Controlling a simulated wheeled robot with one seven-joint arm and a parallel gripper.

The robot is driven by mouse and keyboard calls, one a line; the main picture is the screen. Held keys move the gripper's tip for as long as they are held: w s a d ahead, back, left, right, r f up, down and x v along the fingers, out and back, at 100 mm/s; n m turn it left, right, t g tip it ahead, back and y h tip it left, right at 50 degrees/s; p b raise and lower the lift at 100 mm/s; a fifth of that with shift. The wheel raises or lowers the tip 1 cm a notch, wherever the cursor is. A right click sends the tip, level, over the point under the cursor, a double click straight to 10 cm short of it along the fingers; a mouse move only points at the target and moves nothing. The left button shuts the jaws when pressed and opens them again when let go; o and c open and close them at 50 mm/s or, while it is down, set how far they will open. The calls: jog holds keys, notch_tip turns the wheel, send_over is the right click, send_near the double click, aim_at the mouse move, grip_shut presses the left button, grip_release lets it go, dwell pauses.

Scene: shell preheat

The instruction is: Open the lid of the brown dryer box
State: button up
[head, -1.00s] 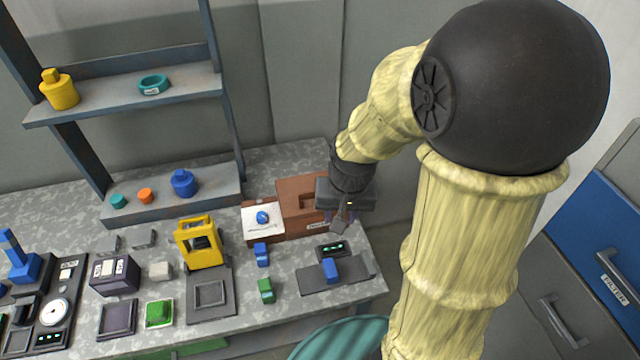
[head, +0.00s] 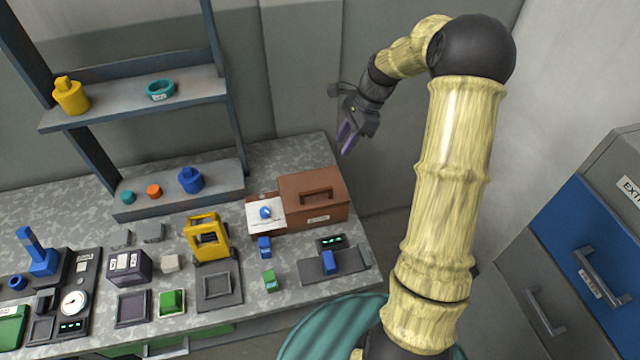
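The brown dryer box (head: 328,213) stands at the back right of the speckled table. Its lid (head: 300,183) lies flat on top and looks closed, with a raised handle (head: 317,195) in its middle. A small label is on its front. My gripper (head: 346,143) is up in the air, above and beyond the box's back right, clear of it. Its purple fingers point down and to the left. They overlap in this view, so the gap between them is hard to judge, and I see nothing held.
A white panel with a blue knob (head: 265,212) adjoins the box's left side. A blue block (head: 264,247) and a dark plate with a green-lit display (head: 330,242) stand in front. A yellow frame device (head: 207,238) is further left. The shelf (head: 180,192) stands behind it.

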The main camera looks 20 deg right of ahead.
aim_at(317, 190)
jog(key=shift+f, duration=0.1)
jog(key=p+x, duration=0.4)
jog(key=x, duration=1.3)
jog(key=shift+f+p, duration=0.15)
jog(key=shift+p, duration=0.15)
jog(key=shift+c, duration=0.4)
grip_shut()
